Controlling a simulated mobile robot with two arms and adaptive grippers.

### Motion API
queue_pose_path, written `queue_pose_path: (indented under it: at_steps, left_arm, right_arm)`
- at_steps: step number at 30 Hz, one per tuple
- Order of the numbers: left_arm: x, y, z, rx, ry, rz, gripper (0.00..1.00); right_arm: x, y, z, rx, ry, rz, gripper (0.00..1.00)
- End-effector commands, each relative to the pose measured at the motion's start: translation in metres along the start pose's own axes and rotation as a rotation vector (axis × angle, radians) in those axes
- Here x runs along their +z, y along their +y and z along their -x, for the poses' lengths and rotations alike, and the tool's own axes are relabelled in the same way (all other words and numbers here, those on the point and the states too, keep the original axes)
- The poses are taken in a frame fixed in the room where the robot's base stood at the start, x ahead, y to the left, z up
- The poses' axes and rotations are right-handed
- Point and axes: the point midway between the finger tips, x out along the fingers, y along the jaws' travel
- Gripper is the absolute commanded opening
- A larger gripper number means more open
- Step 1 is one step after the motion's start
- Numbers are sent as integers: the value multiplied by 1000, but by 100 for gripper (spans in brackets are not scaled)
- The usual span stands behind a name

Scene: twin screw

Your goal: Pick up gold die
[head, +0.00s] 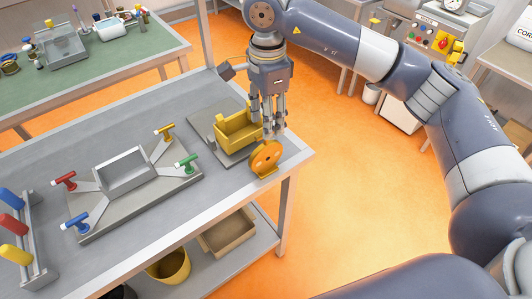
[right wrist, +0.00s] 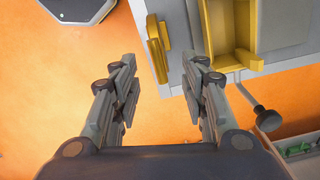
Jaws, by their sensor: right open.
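A gold-orange disc (head: 266,158), which looks like the gold die, stands upright by the table's right corner, in front of a yellow open-topped box. In the right wrist view, a narrow gold piece (right wrist: 153,45), apparently the same die seen edge-on, lies beyond the fingertips. My right gripper (head: 272,128) points down just behind and above the disc, close to the yellow box (head: 237,128). Its fingers (right wrist: 163,75) are apart with nothing between them. Contact with the disc or box cannot be told. My left gripper is not in view.
The box sits on a grey plate. Left of it, a grey fixture (head: 125,170) has coloured handles on its arms. A rack (head: 22,235) with coloured handles stands at far left. A green bench (head: 90,65) is behind. Orange floor lies beyond the table's right edge.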

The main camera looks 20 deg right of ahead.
Motion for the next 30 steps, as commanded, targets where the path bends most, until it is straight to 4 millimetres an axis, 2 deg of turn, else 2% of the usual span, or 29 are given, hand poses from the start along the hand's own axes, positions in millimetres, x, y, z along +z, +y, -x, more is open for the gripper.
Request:
queue_pose_path:
  at_steps: [5,10,15,23,28,30]
  left_arm:
    - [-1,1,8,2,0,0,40]
    - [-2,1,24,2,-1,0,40]
    - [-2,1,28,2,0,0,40]
    - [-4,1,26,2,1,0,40]
    - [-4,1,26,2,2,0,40]
    - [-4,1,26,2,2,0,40]
  right_arm:
    - [1,1,-11,2,-1,1,41]
    - [4,3,-33,4,-2,2,41]
    - [4,2,-54,1,-2,1,41]
    - [4,2,-58,-1,-2,1,41]
    - [4,2,-57,-1,-2,1,2]
    - [4,2,-57,0,-2,1,0]
